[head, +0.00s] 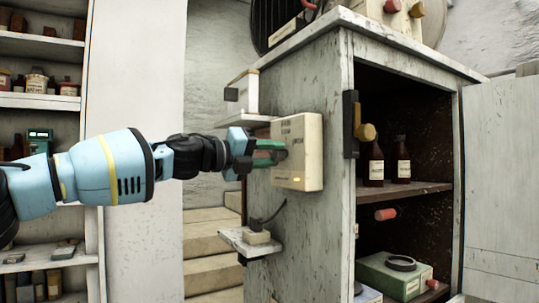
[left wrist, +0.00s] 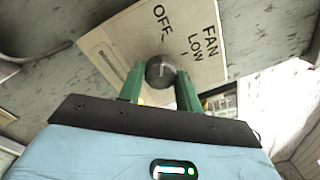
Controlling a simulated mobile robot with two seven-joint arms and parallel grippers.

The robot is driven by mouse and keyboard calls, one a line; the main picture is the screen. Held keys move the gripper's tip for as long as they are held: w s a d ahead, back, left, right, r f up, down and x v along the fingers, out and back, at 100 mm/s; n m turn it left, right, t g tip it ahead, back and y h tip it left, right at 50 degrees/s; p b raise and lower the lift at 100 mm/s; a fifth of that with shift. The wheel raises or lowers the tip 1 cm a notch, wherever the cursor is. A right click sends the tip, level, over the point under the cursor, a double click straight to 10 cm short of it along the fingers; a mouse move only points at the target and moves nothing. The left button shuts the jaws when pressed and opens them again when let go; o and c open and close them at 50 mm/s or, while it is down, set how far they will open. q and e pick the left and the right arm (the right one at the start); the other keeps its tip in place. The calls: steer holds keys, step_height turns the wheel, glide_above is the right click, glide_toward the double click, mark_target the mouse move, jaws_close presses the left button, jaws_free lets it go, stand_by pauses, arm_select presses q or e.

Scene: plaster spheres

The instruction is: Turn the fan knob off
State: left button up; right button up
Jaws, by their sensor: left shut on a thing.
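A cream control box (head: 306,150) is fixed to the side of the worn grey cabinet. In the left wrist view its face (left wrist: 120,50) carries the words FAN, OFF and LOW. The round dark fan knob (left wrist: 160,71) has a short pale mark; I cannot tell for sure which label it points at. My left gripper (head: 274,152) reaches in from the left at the box. In the left wrist view its green fingers (left wrist: 160,84) are shut on the knob, one on each side. In the head view the fingers mostly hide the knob. My right gripper is not in view.
Small shelves stick out from the cabinet side above (head: 245,118) and below (head: 250,242) the box. The cabinet (head: 300,75) stands open at the front, with brown bottles (head: 376,165) inside. A dark round fan (head: 275,22) is on top. Stocked shelves stand at left.

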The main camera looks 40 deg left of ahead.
arm_select(q)
steer(key=o, duration=1)
steer(key=v, duration=0.7)
steer(key=shift+s, duration=0.4)
steer(key=shift+a, duration=0.2)
